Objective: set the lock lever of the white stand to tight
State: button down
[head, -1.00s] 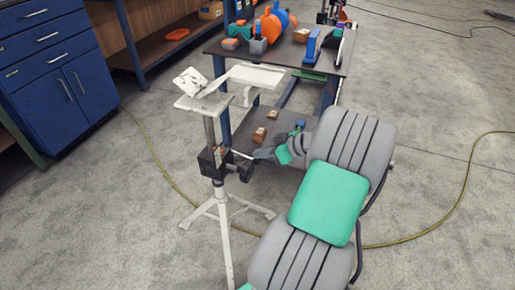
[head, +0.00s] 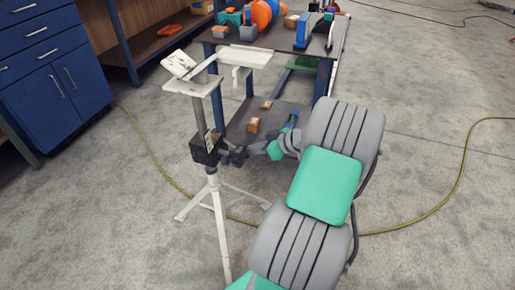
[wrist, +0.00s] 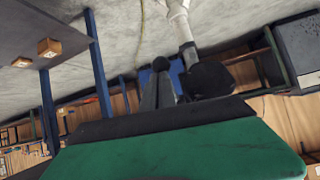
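The white stand (head: 216,215) stands upright left of my arm in the head view, with a white angled top (head: 193,88). A black lock block (head: 205,149) sits on its post. My dark gripper (head: 232,153) points left at the block's right side, very close to it; I cannot tell whether they touch. The lock lever cannot be made out apart from the dark gripper parts. In the wrist view, the white post (wrist: 183,25) runs into a dark block (wrist: 211,80), just right of my gripper's dark finger part (wrist: 157,85). The finger gap is not clear.
A workbench (head: 270,55) with orange and blue parts stands behind the stand, with small boxes (head: 254,125) on its lower shelf. Blue cabinets (head: 50,85) are at the left. A yellow hose (head: 155,160) lies across the floor.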

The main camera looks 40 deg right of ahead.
jog(key=shift+s+a+f, duration=0.1)
jog(key=shift+a+f, duration=0.2)
jog(key=shift+f, duration=0.3)
jog(key=shift+s+a+f, duration=0.1)
jog(key=shift+a+f, duration=0.15)
jog(key=shift+f, duration=0.3)
jog(key=shift+r, duration=0.1)
notch_tip(320, 180, up, 5)
jog(key=w+d+p, duration=0.1)
jog(key=w+p, duration=0.1)
jog(key=p, duration=0.2)
jog(key=s+d+f, duration=0.3)
jog(key=s+d, duration=0.2)
jog(key=s, duration=0.4)
jog(key=shift+s+p, duration=0.35)
jog(key=shift+s, duration=0.05)
